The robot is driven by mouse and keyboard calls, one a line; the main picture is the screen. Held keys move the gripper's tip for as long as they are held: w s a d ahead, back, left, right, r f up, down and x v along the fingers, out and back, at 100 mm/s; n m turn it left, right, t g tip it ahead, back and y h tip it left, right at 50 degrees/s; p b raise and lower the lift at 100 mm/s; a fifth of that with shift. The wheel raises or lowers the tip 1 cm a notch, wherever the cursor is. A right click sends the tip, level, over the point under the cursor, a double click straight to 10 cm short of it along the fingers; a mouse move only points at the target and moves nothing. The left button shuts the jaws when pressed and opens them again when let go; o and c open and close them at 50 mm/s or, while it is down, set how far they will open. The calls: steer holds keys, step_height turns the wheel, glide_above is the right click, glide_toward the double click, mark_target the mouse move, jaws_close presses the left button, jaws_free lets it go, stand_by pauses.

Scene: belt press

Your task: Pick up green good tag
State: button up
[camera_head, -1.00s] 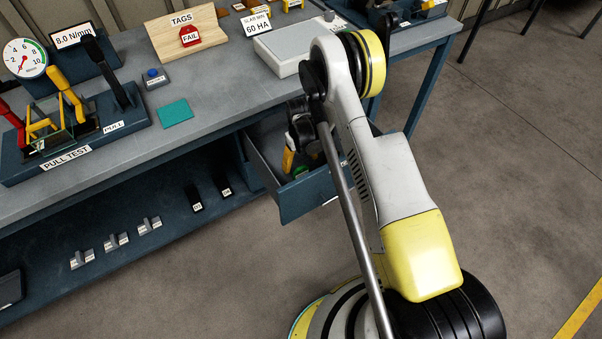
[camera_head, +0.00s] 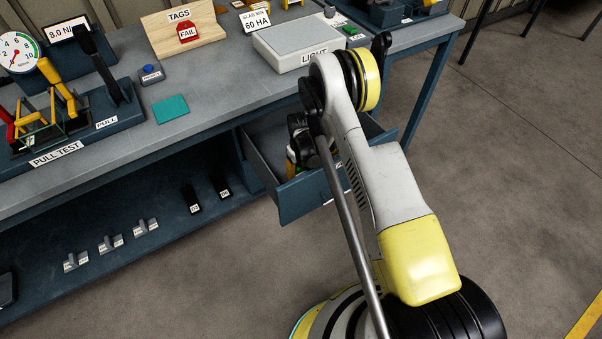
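A small green piece (camera_head: 351,30) lies on the bench just right of the light box, partly cut off by my arm; I cannot read whether it is the good tag. The wooden TAGS stand (camera_head: 212,24) shows a red FAIL tag (camera_head: 188,34) and no green one. The dark end part of my arm, probably my gripper (camera_head: 298,134), is over the open drawer, with its fingers hidden. Another dark part shows beside the yellow ring, right of the green piece. I cannot see whether the gripper is open or holds anything.
The open drawer (camera_head: 297,203) juts from the bench front, with yellow and white items partly hidden inside. The LIGHT box (camera_head: 290,50), a teal pad (camera_head: 171,109), a blue button (camera_head: 151,73) and the pull tester (camera_head: 75,140) stand on the bench. Bench in front of the light box is clear.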

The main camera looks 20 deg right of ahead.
step_height(320, 180, up, 10)
steer(key=p, duration=0.4)
stand_by(0.6)
